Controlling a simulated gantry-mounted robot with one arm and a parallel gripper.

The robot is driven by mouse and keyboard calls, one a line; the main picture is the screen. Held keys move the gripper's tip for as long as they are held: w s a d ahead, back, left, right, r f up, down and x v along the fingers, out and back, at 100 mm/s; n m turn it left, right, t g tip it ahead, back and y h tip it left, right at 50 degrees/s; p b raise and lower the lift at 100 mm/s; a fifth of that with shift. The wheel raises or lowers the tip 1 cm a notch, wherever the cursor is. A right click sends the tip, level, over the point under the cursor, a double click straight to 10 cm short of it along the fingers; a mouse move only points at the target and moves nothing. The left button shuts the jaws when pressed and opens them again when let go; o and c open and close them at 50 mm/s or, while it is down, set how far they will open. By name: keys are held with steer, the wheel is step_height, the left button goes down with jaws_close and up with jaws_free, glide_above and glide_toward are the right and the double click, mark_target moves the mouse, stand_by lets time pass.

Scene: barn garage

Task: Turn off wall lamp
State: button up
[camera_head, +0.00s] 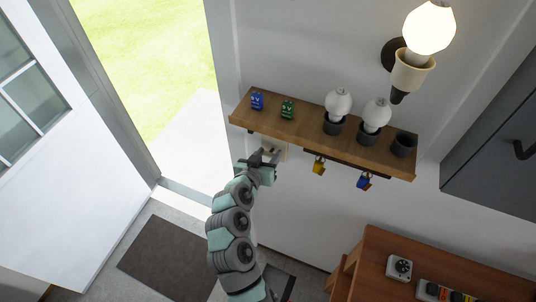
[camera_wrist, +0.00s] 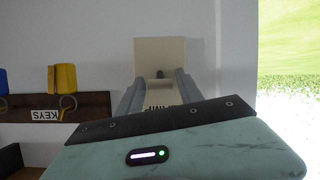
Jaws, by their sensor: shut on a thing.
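The wall lamp (camera_head: 411,68) at the upper right of the head view has a bright, lit globe in a cream holder on a dark wall mount. A cream switch plate (camera_wrist: 160,52) is on the wall below the shelf, beside the doorway. It has a small dark toggle (camera_wrist: 159,74) and a label below it, partly hidden, with letters upside down in the wrist view. My gripper (camera_head: 268,157) is at this plate. In the wrist view, my gripper (camera_wrist: 160,82) has a finger on each side of the toggle and is shut on it. The exact contact is hard to see.
A wooden shelf (camera_head: 300,127) juts out just above my gripper, bearing two small figures, two white bulbs in dark cups and another dark cup. Padlocks hang on a key rack (camera_wrist: 95,106) beside the plate. An open doorway is left; a wooden table (camera_head: 450,262) is lower right.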

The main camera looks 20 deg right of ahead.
mark_target(274, 149)
steer(key=c, duration=0.4)
steer(key=shift+o, duration=0.2)
steer(key=shift+b, duration=0.35)
step_height(274, 149, down, 4)
steer(key=t+h+b, duration=0.2)
steer(key=b, duration=1.1)
steer(key=t+h+b, duration=0.2)
steer(key=b, duration=1.2)
steer(key=t+h+b, duration=0.2)
steer(key=b, duration=1.1)
steer(key=shift+f+t+h+b, duration=0.25)
steer(key=shift+t+h+b, duration=0.05)
steer(key=shift+t, duration=0.1)
steer(key=shift+b, duration=0.55)
steer(key=shift+r+t+h+b, duration=0.25)
steer(key=shift+t+h+b, duration=0.05)
steer(key=shift+b, duration=0.7)
